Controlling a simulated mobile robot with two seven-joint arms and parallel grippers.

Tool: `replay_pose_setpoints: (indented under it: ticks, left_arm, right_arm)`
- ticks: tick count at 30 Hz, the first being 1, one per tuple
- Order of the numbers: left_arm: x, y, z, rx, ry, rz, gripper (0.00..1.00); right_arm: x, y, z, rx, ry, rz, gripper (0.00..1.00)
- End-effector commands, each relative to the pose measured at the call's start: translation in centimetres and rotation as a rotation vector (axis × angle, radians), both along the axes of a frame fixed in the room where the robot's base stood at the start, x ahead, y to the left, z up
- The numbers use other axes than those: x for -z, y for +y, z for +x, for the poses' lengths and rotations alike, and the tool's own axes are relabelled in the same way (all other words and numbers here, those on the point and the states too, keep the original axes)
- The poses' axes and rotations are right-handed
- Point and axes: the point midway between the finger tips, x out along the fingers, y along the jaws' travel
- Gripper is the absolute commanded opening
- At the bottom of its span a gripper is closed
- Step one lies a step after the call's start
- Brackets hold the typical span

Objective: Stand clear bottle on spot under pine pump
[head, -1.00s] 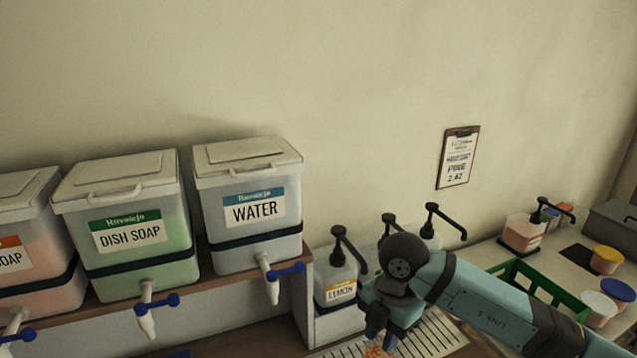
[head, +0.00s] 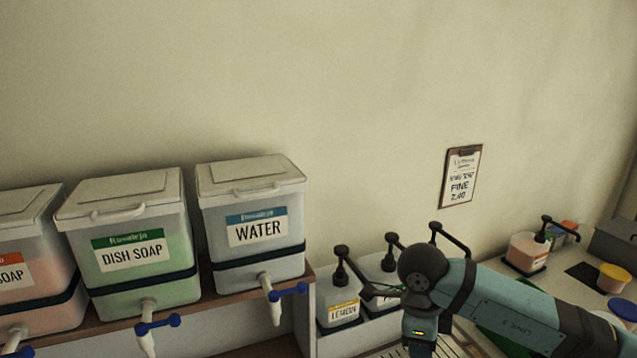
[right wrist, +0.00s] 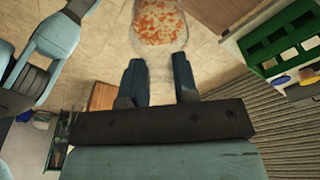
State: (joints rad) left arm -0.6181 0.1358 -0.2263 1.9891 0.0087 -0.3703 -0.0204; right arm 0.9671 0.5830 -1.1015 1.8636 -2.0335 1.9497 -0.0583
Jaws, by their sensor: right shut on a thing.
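In the right wrist view, my right gripper (right wrist: 158,78) is shut on the clear bottle (right wrist: 160,22), which has orange bits inside. In the head view, the right gripper (head: 420,348) is cut off by the bottom edge and the bottle is out of sight. Three black pumps stand right of the drums: one on a bottle labelled LEMON (head: 342,302), a middle pump (head: 393,243) and a right pump (head: 450,236). My arm hides much of the two right bottles, so I cannot read which is pine. The spot under the pumps is not clear to see.
Drums labelled WATER (head: 257,250) and DISH SOAP (head: 128,265) stand on a shelf at left, taps forward. A slatted tray (head: 388,352) lies below the pumps. A pink pump bottle (head: 524,252) and tubs (head: 613,277) stand at right. A clipboard (head: 461,182) hangs on the wall.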

Motion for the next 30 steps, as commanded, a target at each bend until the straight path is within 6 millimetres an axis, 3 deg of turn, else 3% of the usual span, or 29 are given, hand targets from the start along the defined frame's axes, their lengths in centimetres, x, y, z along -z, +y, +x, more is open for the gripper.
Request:
replay_pose_setpoints:
  ticks: [21, 30]
  left_arm:
    - [0.0, -0.1, 0.0, 0.001, 0.000, -0.001, 0.99]
    - [-0.1, -0.1, 0.0, 0.001, 0.000, -0.001, 0.99]
  right_arm:
    - [-1.4, -4.5, 0.4, -1.408, -0.001, 0.000, 0.00]
    - [-1.9, -5.8, 0.5, -1.853, -0.002, 0.001, 0.00]
